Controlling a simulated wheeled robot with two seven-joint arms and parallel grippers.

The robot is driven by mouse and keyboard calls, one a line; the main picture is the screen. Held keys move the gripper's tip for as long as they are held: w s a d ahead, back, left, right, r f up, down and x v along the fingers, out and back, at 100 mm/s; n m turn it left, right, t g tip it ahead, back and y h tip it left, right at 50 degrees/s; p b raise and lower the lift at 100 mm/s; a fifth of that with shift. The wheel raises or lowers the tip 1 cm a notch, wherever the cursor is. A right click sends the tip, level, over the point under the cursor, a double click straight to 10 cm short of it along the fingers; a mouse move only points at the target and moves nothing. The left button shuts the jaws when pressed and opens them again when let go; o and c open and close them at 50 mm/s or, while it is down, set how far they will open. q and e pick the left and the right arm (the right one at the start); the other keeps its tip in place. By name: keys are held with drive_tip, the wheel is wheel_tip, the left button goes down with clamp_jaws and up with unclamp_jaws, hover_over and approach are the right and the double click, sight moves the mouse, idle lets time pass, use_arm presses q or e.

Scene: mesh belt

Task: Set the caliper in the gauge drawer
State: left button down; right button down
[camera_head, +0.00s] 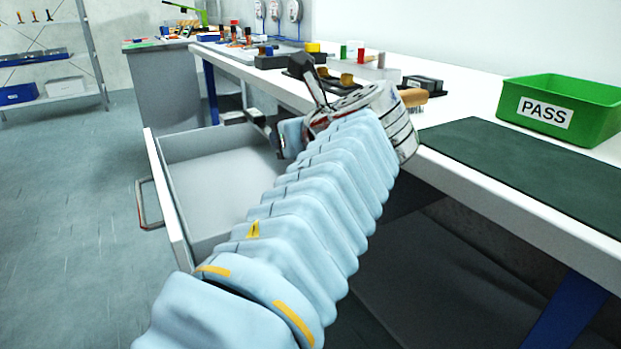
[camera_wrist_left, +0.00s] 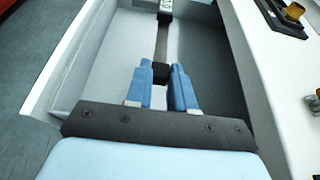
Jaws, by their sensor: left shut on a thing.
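The gauge drawer (camera_head: 171,201) is pulled open under the bench and looks empty inside. It also shows in the left wrist view, with its pale front wall (camera_wrist_left: 72,55) on the left. My left gripper (camera_wrist_left: 159,84) has its blue fingers shut on the dark end of the caliper (camera_wrist_left: 162,42). The caliper's long grey beam points away from the fingers, with a display part at the top edge of that view. The caliper is over the drawer's interior; its height above the floor is hard to tell. In the head view my left arm hides part of the drawer. My right gripper is not in view.
The white bench top (camera_head: 455,112) runs along the drawer's right side. It carries a green mat (camera_head: 530,165), a green PASS bin (camera_head: 570,106) and several small gauges and blocks. The drawer handle (camera_head: 143,207) sticks out left over clear floor.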

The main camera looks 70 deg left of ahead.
use_arm(q)
drive_tip(key=a+f+b, duration=0.1)
drive_tip(key=a+f, duration=0.3)
drive_tip(key=w+a+f+b, duration=0.1)
drive_tip(key=a+f+b, duration=0.1)
drive_tip(key=a+f, duration=0.2)
drive_tip(key=w+a+f+b, duration=0.1)
drive_tip(key=a+f, duration=0.4)
drive_tip(key=shift+a, duration=0.2)
drive_tip(key=shift+w+r, duration=0.1)
drive_tip(key=shift+f+b, duration=0.65)
drive_tip(key=c, duration=1)
unclamp_jaws()
